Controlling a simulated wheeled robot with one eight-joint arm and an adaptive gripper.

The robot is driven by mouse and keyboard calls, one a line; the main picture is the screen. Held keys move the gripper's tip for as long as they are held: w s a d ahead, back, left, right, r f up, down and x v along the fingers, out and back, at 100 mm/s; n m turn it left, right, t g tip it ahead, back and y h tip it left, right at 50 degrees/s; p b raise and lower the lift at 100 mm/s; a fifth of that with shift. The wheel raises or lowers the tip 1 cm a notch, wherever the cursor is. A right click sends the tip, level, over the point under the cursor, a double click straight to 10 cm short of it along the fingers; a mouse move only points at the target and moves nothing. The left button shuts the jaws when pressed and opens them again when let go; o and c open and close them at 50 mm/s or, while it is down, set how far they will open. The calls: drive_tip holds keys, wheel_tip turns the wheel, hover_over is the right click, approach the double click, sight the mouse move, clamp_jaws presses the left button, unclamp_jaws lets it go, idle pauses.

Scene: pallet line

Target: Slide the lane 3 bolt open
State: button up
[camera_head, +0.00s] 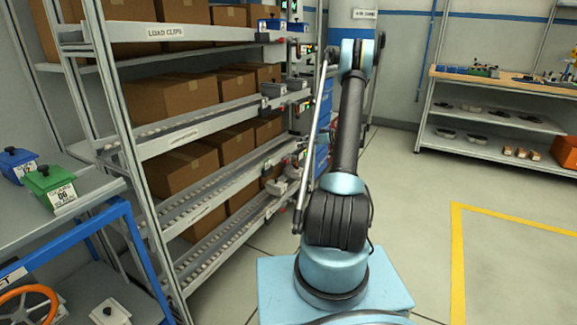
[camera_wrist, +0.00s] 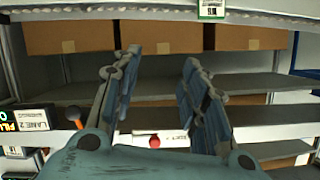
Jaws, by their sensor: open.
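My gripper (camera_wrist: 161,57) is open and empty in the wrist view, its two fingers spread in front of the rack. A small red ball knob (camera_wrist: 154,142) shows low between the fingers, on a pale rail; I cannot tell whether it belongs to the lane 3 bolt. No lane 3 label can be read in either view. In the head view my arm reaches up in front of the rack's right end, and my gripper cannot be made out there.
The rack (camera_head: 108,90) holds brown boxes (camera_head: 181,101) on sloping roller lanes. A workbench (camera_head: 510,87) stands at far right. The floor (camera_head: 420,200) between is clear.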

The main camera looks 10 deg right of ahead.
drive_tip(key=d+f+n+t+y, duration=0.1)
drive_tip(key=d+f, duration=0.2)
drive_tip(key=f, duration=0.3)
drive_tip(key=w+d+f+t+y, duration=0.1)
drive_tip(key=d+f, duration=0.1)
drive_tip(key=f, duration=0.4)
drive_tip(key=d+f+n+t, duration=0.1)
drive_tip(key=d+f, duration=0.2)
drive_tip(key=f, duration=0.2)
drive_tip(key=x, duration=1.7)
drive_tip(key=shift+w+a, duration=0.2)
drive_tip(key=shift+a, duration=0.15)
drive_tip(key=shift+r, duration=0.1)
